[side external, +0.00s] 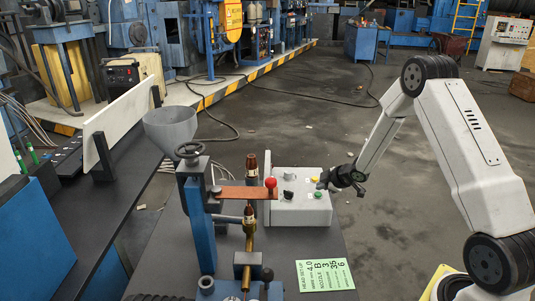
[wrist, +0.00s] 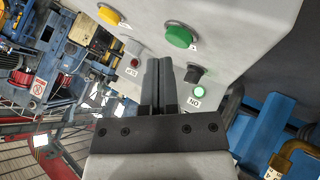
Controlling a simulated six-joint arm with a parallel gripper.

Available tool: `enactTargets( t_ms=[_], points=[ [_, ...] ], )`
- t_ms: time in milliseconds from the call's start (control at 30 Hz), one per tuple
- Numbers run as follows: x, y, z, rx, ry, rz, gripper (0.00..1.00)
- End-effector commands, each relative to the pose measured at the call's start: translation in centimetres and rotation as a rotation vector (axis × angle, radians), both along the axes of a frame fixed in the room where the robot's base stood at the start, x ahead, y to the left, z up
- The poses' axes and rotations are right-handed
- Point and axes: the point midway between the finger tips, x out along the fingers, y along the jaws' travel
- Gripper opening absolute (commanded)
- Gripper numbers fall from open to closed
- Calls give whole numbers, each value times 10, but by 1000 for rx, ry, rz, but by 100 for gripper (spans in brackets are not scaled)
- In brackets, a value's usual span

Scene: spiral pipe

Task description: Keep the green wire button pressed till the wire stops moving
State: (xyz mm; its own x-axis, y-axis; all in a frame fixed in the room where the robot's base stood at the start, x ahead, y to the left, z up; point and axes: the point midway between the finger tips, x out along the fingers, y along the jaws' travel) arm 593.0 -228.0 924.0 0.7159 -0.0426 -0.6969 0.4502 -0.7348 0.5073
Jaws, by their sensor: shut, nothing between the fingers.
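The green button (wrist: 180,36) is a large round cap on the grey control box (wrist: 235,45) in the wrist view. The box (side external: 285,213) also shows in the side view, standing on the dark bench, and a small green button (side external: 318,194) is on it. My gripper (wrist: 158,62) is shut and empty, its fingers side by side. In the wrist view its tips appear just below and left of the green button; I cannot tell whether they touch the box. In the side view my gripper (side external: 328,184) is at the box's right end. I cannot make out the wire.
A blue stand (side external: 196,225) with a grey funnel (side external: 171,128) is left of the box. A green card (side external: 325,275) lies in front.

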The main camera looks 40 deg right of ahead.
Motion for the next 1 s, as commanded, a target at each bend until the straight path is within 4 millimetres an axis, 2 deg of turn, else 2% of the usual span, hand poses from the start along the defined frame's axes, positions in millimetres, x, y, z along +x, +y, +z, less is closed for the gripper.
enactTargets(
  t_ms=[367, 1000],
  points=[
    [0, 0, 7, 0, -1, -1, 0],
    [0, 0, 49, 0, -1, 0, 0]
  ],
)
